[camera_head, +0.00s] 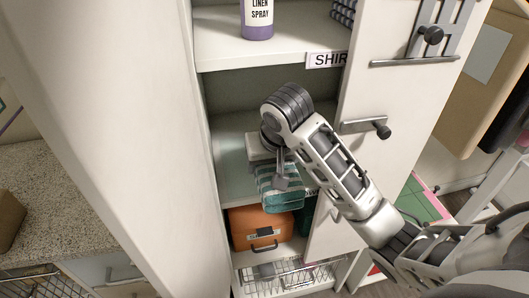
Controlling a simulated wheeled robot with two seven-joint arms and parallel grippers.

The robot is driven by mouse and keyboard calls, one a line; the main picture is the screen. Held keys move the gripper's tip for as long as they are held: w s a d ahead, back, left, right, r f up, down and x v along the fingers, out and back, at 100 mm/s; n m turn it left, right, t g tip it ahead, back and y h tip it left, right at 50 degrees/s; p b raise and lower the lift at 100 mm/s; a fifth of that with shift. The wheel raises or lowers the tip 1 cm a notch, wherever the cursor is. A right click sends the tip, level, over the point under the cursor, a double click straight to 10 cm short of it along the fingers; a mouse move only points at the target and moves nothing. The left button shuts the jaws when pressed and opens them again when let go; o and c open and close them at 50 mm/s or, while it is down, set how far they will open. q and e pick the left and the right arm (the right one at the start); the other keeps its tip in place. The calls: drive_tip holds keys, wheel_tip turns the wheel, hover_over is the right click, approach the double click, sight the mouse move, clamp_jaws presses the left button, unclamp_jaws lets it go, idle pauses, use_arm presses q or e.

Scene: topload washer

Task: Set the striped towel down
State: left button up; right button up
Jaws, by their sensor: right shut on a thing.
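The striped towel (283,199), teal and white, shows inside the cabinet around the middle shelf (233,178). My right gripper (279,180) is shut on it, and the hand and a finger cover part of it. My right arm reaches in from the lower right. I cannot tell whether the towel touches the shelf. My left gripper is out of view.
A linen spray bottle (258,18) and a dark striped cloth (343,12) stand on the upper shelf. An orange case (260,229) sits below, above a wire basket (278,272). The open cabinet door (390,75) is close to my arm on the right.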

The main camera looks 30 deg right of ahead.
drive_tip(key=w+d, duration=0.1)
drive_tip(key=w, duration=0.2)
drive_tip(key=w+d+f, duration=0.1)
drive_tip(key=w, duration=0.3)
drive_tip(key=w+p, duration=0.1)
drive_tip(key=w, duration=0.3)
drive_tip(key=shift+d+f, duration=0.2)
drive_tip(key=shift+d, duration=0.2)
wheel_tip(320, 180, down, 4)
drive_tip(key=shift+f, duration=0.1)
drive_tip(key=shift+w+f+p, duration=0.2)
drive_tip(key=shift+f+p, duration=0.1)
drive_tip(key=shift+f, duration=0.25)
drive_tip(key=shift+f, duration=0.15)
drive_tip(key=o, duration=1)
